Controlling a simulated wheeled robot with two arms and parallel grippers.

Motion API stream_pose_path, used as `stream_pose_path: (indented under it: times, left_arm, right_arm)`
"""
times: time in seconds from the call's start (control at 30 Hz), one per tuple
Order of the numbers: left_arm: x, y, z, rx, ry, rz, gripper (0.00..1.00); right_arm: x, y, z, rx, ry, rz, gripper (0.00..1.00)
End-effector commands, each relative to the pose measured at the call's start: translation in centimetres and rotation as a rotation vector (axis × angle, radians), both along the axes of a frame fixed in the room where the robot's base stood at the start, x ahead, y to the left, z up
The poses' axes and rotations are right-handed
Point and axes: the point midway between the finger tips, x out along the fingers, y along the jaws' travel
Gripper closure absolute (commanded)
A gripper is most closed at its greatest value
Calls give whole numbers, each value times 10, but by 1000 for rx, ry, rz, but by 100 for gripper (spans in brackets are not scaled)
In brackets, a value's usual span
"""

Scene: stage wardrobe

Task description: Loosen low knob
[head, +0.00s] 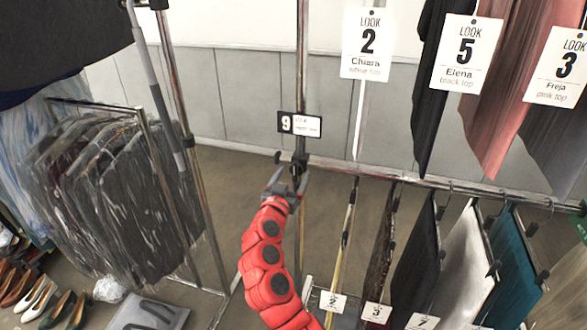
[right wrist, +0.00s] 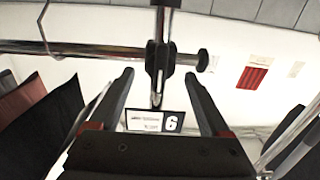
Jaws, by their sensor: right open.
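A dark clamp (head: 299,161) joins the upright chrome post to the horizontal rail. A small black knob (head: 278,157) sticks out to its left. In the right wrist view, which appears upside down, the knob (right wrist: 203,60) projects to the right of the clamp (right wrist: 159,58). My right gripper (head: 288,178) is open just below the clamp and knob in the head view. In the right wrist view my right gripper (right wrist: 159,76) has its two fingers spread, with the clamp beyond and between their tips. I see nothing between the fingers. My left gripper is out of view.
A number 9 sign (head: 299,124) is fixed on the post above the clamp. Tagged garments hang from the upper rail, including the Look 2 tag (head: 368,42). More clothes hang lower right. Dark garments (head: 125,195) hang on a rack at left, with shoes (head: 40,300) below.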

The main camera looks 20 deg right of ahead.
Motion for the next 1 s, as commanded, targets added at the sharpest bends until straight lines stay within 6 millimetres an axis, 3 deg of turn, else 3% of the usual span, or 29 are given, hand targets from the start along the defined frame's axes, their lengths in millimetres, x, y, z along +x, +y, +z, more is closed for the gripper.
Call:
stream_pose_path:
  times: [0.2, 0.47, 0.9, 1.0]
  left_arm:
    - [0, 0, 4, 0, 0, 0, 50]
    - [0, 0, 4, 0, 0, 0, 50]
    - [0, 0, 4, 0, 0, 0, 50]
    - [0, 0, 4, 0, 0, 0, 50]
  right_arm:
    - [11, -7, 1, 0, -2, 2, 19]
    - [12, -8, 0, 0, -2, 2, 19]
    - [12, -7, 0, -1, -2, 2, 98]
    - [12, -7, 0, -1, -2, 2, 100]
